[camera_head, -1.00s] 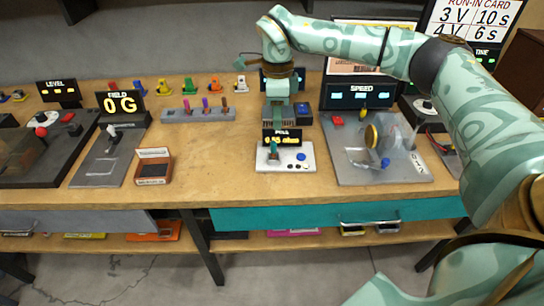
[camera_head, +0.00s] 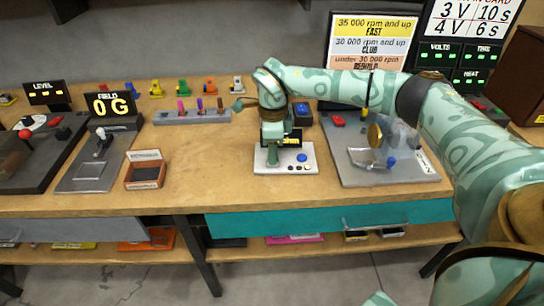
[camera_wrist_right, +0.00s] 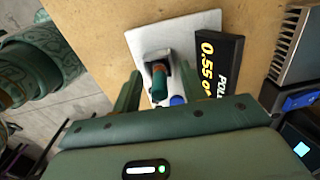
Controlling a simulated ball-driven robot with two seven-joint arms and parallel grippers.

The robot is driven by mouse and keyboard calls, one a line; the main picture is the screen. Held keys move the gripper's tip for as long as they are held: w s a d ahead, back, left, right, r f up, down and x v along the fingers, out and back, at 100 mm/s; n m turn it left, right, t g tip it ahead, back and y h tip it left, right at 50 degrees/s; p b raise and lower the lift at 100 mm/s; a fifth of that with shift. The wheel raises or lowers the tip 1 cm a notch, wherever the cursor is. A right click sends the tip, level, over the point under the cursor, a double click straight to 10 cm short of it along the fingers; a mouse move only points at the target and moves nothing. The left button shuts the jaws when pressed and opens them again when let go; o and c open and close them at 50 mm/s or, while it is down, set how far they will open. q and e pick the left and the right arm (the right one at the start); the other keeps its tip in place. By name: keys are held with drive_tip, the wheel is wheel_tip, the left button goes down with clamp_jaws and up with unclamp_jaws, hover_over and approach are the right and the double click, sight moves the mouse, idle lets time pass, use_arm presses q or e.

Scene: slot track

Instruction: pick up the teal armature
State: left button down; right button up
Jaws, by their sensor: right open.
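The teal armature (camera_wrist_right: 159,84), with a copper-coloured end, sits in a dark holder on a white meter plate (camera_wrist_right: 146,40). In the head view that plate (camera_head: 308,164) lies at the middle of the bench, and my right gripper (camera_head: 273,151) is right above it, pointing down and covering most of the armature. In the right wrist view my open right gripper (camera_wrist_right: 160,70) has one finger on each side of the armature in the picture; contact cannot be told. My left gripper is not in view.
A yellow-lettered readout (camera_wrist_right: 217,62) stands close behind the plate. A grey machine board (camera_head: 362,177) is to the right, a small brown box (camera_head: 146,170) to the left. A grey rack with coloured pieces (camera_head: 190,117) is at the back left. Bench between box and plate is clear.

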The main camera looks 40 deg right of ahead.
clamp_jaws()
drive_tip(key=shift+r, duration=0.1)
